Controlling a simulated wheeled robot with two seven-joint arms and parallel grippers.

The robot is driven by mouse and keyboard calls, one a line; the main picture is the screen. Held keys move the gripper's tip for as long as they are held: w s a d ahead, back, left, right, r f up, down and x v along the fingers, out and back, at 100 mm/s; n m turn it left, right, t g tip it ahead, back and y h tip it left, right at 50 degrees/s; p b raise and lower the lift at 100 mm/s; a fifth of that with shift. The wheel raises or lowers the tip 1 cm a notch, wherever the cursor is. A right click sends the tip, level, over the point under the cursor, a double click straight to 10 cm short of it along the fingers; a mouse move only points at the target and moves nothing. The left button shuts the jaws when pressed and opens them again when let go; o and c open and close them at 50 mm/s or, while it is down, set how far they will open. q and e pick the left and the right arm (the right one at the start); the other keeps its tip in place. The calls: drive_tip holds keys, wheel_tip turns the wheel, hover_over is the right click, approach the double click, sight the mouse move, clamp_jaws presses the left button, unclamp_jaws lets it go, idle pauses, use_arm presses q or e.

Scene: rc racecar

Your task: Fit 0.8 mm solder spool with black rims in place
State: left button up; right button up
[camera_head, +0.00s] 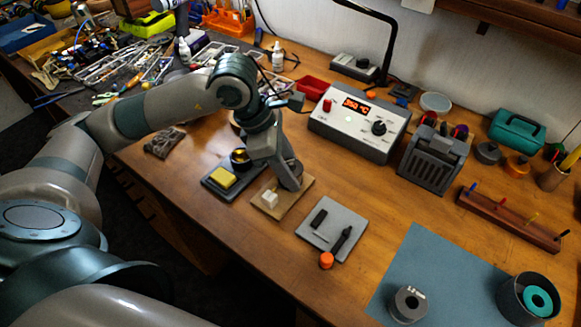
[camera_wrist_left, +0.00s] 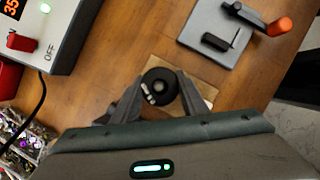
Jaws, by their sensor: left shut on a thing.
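My left gripper (camera_head: 289,180) is shut on a small spool with black rims, over a light wooden board (camera_head: 262,205). In the left wrist view the black-rimmed spool (camera_wrist_left: 160,84) sits between the two fingertips (camera_wrist_left: 164,97), with a round lighter centre. Its size label cannot be read. The board also shows in the left wrist view (camera_wrist_left: 204,72), under the spool. I cannot tell whether the spool touches the board or what lies beneath it. A small white block (camera_head: 269,198) stands on the board. My right gripper is not in view.
A grey spool marked 1.0 mm (camera_head: 408,306) and a black cup with a teal spool (camera_head: 512,302) stand on a blue-grey mat (camera_head: 424,262). A yellow sponge tray (camera_head: 222,178) and a grey plate with tools (camera_head: 341,215) flank the board. A soldering station (camera_head: 352,138) stands behind.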

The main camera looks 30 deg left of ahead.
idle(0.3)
use_arm(q)
drive_tip(key=o, duration=1.7)
drive_tip(key=shift+p+v, duration=0.55)
drive_tip(key=shift+v, duration=0.7)
drive_tip(key=shift+d+p+v, duration=0.2)
drive_tip(key=shift+p+v, duration=0.5)
drive_tip(key=shift+v, duration=0.9)
drive_tip(key=shift+d+p+v, duration=0.15)
drive_tip(key=shift+p+v, duration=0.5)
drive_tip(key=shift+v, duration=0.95)
drive_tip(key=shift+w+r, duration=0.1)
drive_tip(key=shift+w, duration=0.1)
